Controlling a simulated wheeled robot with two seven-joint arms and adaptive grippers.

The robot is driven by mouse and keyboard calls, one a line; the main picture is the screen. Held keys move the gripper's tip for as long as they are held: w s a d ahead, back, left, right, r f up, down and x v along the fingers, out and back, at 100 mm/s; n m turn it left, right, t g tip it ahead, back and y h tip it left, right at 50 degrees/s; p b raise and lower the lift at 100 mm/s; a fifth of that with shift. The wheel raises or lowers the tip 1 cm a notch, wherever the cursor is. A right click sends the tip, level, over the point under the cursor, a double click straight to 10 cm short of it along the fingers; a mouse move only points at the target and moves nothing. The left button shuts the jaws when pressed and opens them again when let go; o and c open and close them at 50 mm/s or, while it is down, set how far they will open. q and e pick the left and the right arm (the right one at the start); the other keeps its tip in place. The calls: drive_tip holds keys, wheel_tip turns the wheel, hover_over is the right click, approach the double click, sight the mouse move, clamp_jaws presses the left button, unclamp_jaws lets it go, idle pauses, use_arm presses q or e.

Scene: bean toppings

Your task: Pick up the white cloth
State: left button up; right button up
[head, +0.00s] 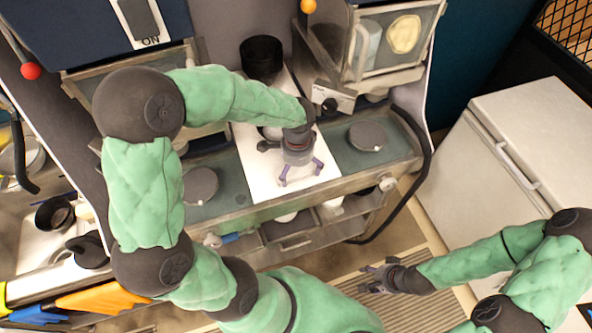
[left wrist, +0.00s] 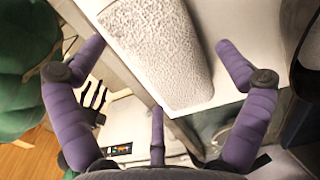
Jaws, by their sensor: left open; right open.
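The white cloth (left wrist: 157,55) shows in the left wrist view as a fluffy, textured strip on a smooth white surface (left wrist: 262,22), near that surface's edge. In the head view I cannot make the cloth out; my left arm and gripper cover part of the white board. My left gripper (head: 301,173) is open above the white board (head: 265,188). In the left wrist view its purple fingers (left wrist: 159,47) are spread on both sides of the cloth, with nothing held. Whether they touch it I cannot tell. My right gripper (head: 366,278) is open and empty at the lower right.
Round dark plates (head: 200,185) and (head: 367,137) lie on the counter on both sides of the board. A black pot (head: 262,58) stands behind it. A glass-fronted case (head: 385,45) is at the back right. A white chest (head: 530,140) stands to the right.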

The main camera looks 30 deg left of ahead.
use_arm(q)
drive_tip(key=shift+f, duration=0.55)
drive_tip(key=c, duration=1)
drive_tip(key=shift+c, duration=0.2)
drive_tip(key=shift+r, duration=0.15)
drive_tip(key=shift+r, duration=0.6)
drive_tip(key=s+r+p, duration=0.2)
drive_tip(key=s+r, duration=0.9)
drive_tip(key=s, duration=0.3)
drive_tip(key=shift+d+r, duration=0.3)
drive_tip(key=shift+d, duration=0.05)
